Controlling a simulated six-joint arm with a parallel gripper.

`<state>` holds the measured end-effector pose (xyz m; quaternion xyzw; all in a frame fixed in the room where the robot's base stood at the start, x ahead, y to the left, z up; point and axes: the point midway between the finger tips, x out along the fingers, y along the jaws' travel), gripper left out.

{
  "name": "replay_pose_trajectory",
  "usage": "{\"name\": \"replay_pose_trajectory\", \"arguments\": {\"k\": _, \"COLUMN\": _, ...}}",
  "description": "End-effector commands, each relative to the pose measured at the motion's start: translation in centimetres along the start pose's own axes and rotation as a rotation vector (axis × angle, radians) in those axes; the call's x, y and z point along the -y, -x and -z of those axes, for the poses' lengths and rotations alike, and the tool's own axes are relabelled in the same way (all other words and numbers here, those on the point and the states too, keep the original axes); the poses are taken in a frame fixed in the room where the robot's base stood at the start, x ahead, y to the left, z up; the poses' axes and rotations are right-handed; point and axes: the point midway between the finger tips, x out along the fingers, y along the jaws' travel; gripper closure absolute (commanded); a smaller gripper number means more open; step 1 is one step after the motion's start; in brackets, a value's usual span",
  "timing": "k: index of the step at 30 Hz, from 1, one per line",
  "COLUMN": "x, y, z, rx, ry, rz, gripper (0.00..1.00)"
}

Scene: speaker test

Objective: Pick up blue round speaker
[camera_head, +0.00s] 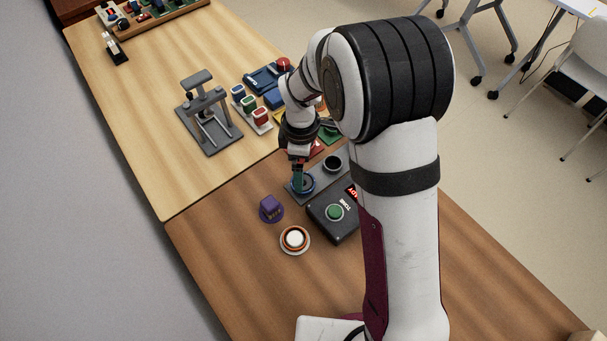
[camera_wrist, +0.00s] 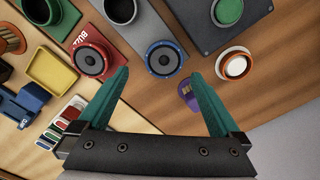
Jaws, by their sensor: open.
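The blue round speaker (camera_wrist: 164,58), a dark cone in a blue ring, sits on a grey tray (camera_wrist: 138,35) in the wrist view. In the head view the blue speaker (camera_head: 309,186) is partly hidden by my gripper. My gripper (camera_wrist: 160,73) has two teal fingers spread apart with nothing between them. In the wrist view the speaker appears between and slightly beyond the fingertips. In the head view my gripper (camera_head: 298,184) points down right at the speaker; I cannot tell whether it touches.
A black box with a green button (camera_head: 335,212) stands close by. A purple block (camera_head: 271,208) and a white round button with an orange ring (camera_head: 294,239) are nearby. A red-ringed speaker (camera_wrist: 90,60) and a black cup (camera_wrist: 119,10) are near. The front tabletop is clear.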

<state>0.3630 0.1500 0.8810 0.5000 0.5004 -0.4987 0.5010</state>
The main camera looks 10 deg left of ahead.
Motion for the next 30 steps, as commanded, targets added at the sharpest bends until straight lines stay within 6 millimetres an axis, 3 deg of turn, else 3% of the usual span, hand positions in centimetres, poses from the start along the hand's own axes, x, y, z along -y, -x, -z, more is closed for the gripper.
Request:
{"name": "replay_pose_trajectory", "arguments": {"k": 6, "x": 0.7, "y": -4.2, "z": -0.5, "rx": 0.002, "ry": -0.002, "rz": 0.005, "gripper": 0.00}}
{"name": "replay_pose_trajectory", "arguments": {"k": 14, "x": 0.6, "y": -4.9, "z": -0.5, "rx": 0.001, "ry": -0.002, "rz": 0.001, "gripper": 0.00}}
{"name": "replay_pose_trajectory", "arguments": {"k": 17, "x": 0.6, "y": -4.9, "z": -0.5, "rx": 0.001, "ry": -0.002, "rz": 0.001, "gripper": 0.14}}
{"name": "replay_pose_trajectory", "arguments": {"k": 27, "x": 0.6, "y": -4.9, "z": -0.5, "rx": 0.001, "ry": -0.003, "rz": 0.002, "gripper": 0.76}}
{"name": "replay_pose_trajectory", "arguments": {"k": 30, "x": 0.6, "y": -4.8, "z": -0.5, "rx": 0.001, "ry": -0.003, "rz": 0.001, "gripper": 0.77}}
